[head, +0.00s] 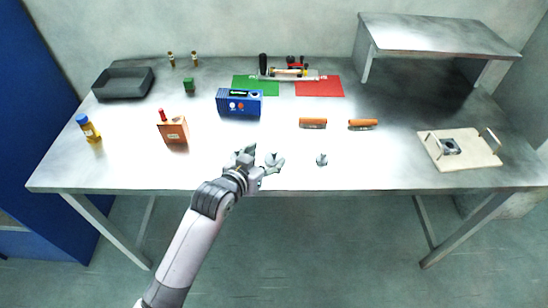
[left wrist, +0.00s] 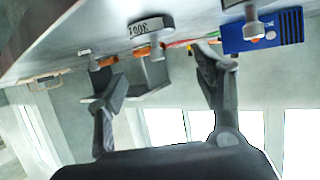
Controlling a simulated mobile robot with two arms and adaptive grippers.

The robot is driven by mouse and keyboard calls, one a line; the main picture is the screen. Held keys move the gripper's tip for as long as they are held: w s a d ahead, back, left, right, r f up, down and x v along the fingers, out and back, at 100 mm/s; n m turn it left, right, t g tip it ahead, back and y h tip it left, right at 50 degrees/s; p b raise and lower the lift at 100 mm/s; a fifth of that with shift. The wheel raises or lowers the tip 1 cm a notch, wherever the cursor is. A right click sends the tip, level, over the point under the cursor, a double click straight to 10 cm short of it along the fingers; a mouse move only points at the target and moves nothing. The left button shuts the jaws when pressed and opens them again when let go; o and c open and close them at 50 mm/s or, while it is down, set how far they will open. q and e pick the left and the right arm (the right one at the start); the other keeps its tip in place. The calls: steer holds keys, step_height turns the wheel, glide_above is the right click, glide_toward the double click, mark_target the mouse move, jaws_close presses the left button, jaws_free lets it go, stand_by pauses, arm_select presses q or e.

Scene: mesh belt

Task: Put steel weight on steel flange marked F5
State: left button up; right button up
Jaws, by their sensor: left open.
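My left gripper (head: 258,162) is open and empty, low over the front middle of the table. Its two spread fingers also show in the left wrist view (left wrist: 160,95). A small grey metal piece (head: 321,159) stands on the table to its right. The left wrist view, upside down, shows a steel disc with a printed label (left wrist: 150,25) beyond the fingers and apart from them. A second steel piece with a knob (left wrist: 253,22) shows near the blue box. I cannot read an F5 mark on anything. My right gripper is not in view.
A blue box (head: 239,103) stands behind the gripper, with two orange-handled things (head: 313,123) to its right. A pale board (head: 461,150) bearing a metal part (head: 449,146) lies at the right. An orange box (head: 173,130) and bottle (head: 89,129) stand left.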

mark_target(273, 154)
arm_select(q)
steer(key=shift+f+p+x, duration=0.2)
steer(key=shift+p+x, duration=0.15)
steer(key=shift+x, duration=2.35)
steer(key=shift+s, duration=0.15)
steer(key=shift+c, duration=0.4)
steer(key=shift+s, duration=0.1)
steer(key=c, duration=1.2)
steer(key=shift+f, duration=0.1)
jaws_close()
